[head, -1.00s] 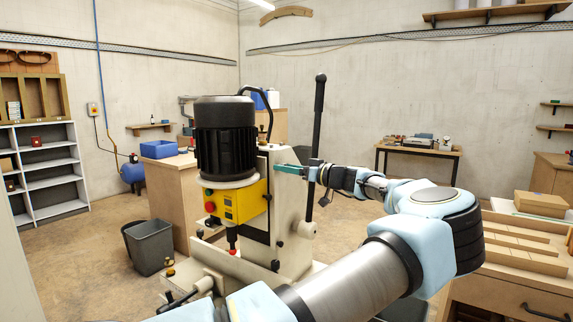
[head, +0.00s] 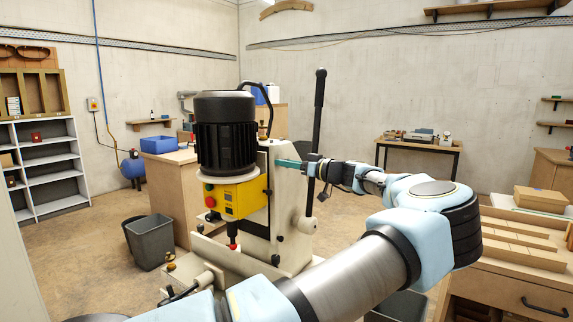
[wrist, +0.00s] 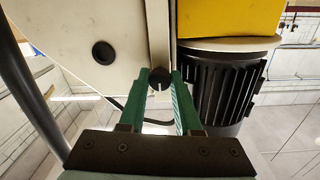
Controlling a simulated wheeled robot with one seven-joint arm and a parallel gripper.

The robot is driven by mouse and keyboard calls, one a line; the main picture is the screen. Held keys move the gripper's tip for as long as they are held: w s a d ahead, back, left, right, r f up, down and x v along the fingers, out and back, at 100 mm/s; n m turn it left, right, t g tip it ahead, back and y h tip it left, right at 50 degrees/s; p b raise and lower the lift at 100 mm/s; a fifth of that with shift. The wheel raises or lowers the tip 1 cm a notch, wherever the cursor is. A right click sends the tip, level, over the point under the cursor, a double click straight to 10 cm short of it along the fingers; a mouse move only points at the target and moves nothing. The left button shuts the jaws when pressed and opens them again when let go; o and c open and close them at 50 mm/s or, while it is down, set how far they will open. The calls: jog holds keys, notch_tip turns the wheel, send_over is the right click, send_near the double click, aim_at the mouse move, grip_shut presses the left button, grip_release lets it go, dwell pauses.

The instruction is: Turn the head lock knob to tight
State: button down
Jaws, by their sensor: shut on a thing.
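The machine is a cream column (head: 288,225) with a black ribbed motor (head: 225,140) and a yellow control box (head: 240,198). In the wrist view, a small dark round knob (wrist: 160,79) with a notch sits at the end of a cream strip between my green fingertips. I take it for the head lock knob. My gripper (wrist: 161,76) is shut on it, one finger on each side. In the head view my gripper (head: 279,162) reaches the upper right of the column from the right. The knob cannot be made out there, and its tightness cannot be read.
A long black lever (head: 318,125) stands upright close to my wrist. A black round cap (wrist: 103,52) is on the cream plate beside the fingers. A grey bin (head: 150,242) stands on the floor at left. A wooden bench (head: 520,285) is at right.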

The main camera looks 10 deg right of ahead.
jog(key=shift+f+m+b, duration=0.1)
jog(key=shift+m+b, duration=0.2)
jog(key=shift+b, duration=0.15)
jog(key=m+b, duration=0.3)
jog(key=m, duration=1.3)
jog(key=shift+d+g+b, duration=0.1)
jog(key=shift+g+b, duration=0.2)
jog(key=shift+g, duration=0.1)
jog(key=shift+m, duration=0.5)
jog(key=c, duration=0.6)
grip_release()
